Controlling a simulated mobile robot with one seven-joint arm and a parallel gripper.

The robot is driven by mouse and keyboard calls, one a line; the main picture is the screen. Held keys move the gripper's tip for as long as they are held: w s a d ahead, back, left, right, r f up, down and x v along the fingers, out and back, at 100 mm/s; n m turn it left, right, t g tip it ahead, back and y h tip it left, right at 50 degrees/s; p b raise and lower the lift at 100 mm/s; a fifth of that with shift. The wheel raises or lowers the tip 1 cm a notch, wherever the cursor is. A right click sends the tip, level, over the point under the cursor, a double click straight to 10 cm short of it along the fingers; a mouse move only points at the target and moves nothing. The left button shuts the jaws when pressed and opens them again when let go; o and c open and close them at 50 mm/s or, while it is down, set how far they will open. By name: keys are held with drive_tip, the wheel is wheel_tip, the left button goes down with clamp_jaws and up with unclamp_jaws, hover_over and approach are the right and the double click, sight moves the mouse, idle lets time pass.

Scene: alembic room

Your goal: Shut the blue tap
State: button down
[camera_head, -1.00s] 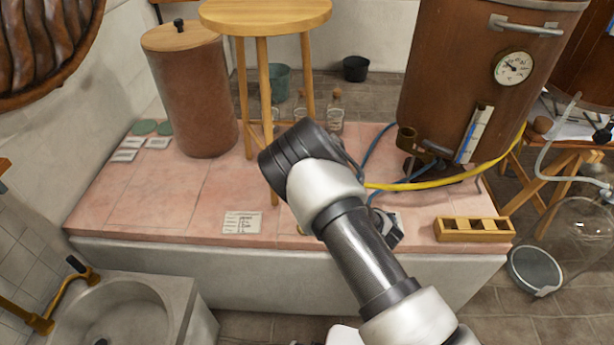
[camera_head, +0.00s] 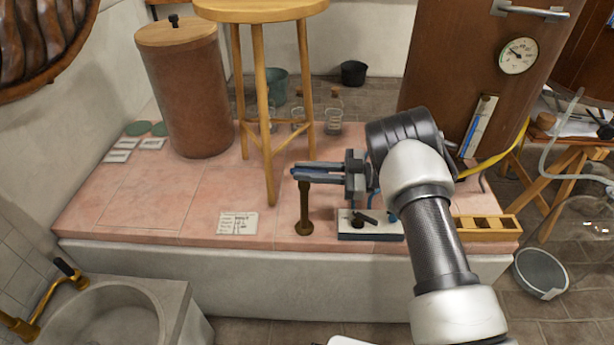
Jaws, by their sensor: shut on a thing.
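The blue tap (camera_head: 303,208) appears to be the brass post standing upright on the pink tiled bench, with a blue lever at its top. My gripper (camera_head: 302,172) reaches in from the right, level, with its fingers pointing left. It is shut on the blue lever, of which a thin blue strip shows along the fingers. The fingers hide most of the lever, so its exact angle cannot be told.
A wooden stool (camera_head: 262,12) stands behind, and a paper label (camera_head: 237,224) lies to the left. A wooden rack (camera_head: 487,238) and yellow hose (camera_head: 492,150) are at right.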

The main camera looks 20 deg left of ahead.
drive_tip(key=shift+a+r+n+g, duration=0.1)
drive_tip(key=shift+n+g, duration=0.2)
drive_tip(key=c, duration=1.7)
unclamp_jaws()
drive_tip(key=v, duration=1.2)
drive_tip(key=shift+w, duration=0.1)
